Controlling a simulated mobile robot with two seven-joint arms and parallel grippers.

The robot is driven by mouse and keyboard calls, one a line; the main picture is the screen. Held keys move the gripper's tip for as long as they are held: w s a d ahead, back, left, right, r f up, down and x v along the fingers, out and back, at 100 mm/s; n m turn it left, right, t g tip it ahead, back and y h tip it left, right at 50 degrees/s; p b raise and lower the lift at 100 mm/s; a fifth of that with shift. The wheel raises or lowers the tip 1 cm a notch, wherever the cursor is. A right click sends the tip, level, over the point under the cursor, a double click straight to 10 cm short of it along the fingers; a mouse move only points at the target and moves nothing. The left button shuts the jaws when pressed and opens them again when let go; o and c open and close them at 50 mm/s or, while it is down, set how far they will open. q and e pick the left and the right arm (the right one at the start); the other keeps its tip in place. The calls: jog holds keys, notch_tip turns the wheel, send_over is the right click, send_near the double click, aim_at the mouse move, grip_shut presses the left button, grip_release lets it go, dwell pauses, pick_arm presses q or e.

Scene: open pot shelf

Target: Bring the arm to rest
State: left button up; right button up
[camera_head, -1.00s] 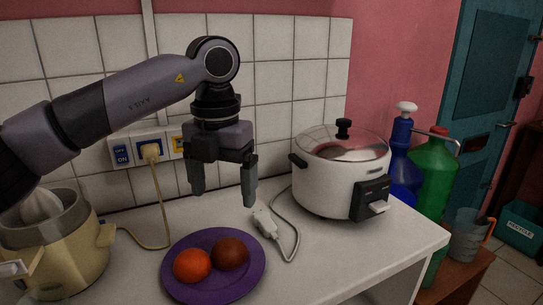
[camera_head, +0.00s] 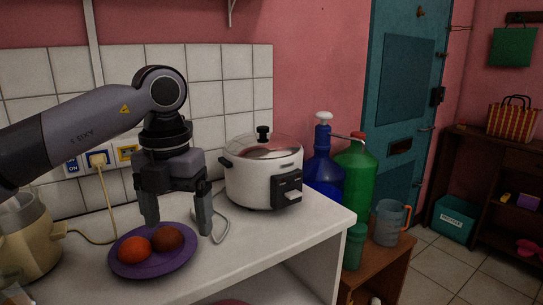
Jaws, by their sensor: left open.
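My left gripper (camera_head: 178,222) is open and empty, with its fingers pointing down. It hangs at the right part of the purple plate (camera_head: 190,262) in the picture, partly in front of its far edge. My left arm (camera_head: 80,138) reaches in from the left. My right gripper is not in view.
An orange fruit (camera_head: 134,250) and a darker red-brown fruit (camera_head: 167,237) lie on the plate. A white rice cooker (camera_head: 250,185) with a lid stands right of the gripper. A juicer (camera_head: 28,240) stands at the left. Bottles (camera_head: 355,175) stand beyond the counter (camera_head: 270,240).

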pick_arm(q)
jog(key=s+d+f+m+g+h+p, duration=0.1)
jog(key=s+d+f+g+h, duration=0.2)
jog(key=d, duration=0.4)
jog(key=s+d+f+m+g+h+p, duration=0.1)
jog(key=s+d+f+m+h, duration=0.15)
jog(key=s+d+h, duration=0.35)
jog(key=d+r+n+h+p, duration=0.2)
jog(key=d+r+n+h, duration=0.35)
jog(key=h, duration=0.55)
jog(key=w+a+f+n+t+y+p, duration=0.2)
jog(key=w+a+f+n+t+y, duration=0.25)
jog(key=n+t, duration=0.75)
jog(key=w+a+f+n+t+y+p, duration=0.1)
jog(key=a+f+n+t+y, duration=0.2)
jog(key=a+f+n+t, duration=0.75)
jog(key=s+a+f+n+g+y+p, duration=0.1)
jog(key=s+a+f+n+g+y, duration=0.3)
jog(key=s+f, duration=0.4)
jog(key=s+a+f+n+g+y+p, duration=0.1)
jog(key=s+a+f+n+g+y, duration=0.3)
jog(key=s+a+f+n+y, duration=0.1)
jog(key=s+f+n+y, duration=0.1)
jog(key=s+f+n, duration=0.1)
jog(key=s+f, duration=0.1)
jog(key=shift+f, duration=0.5)
jog(key=shift+a, duration=0.1)
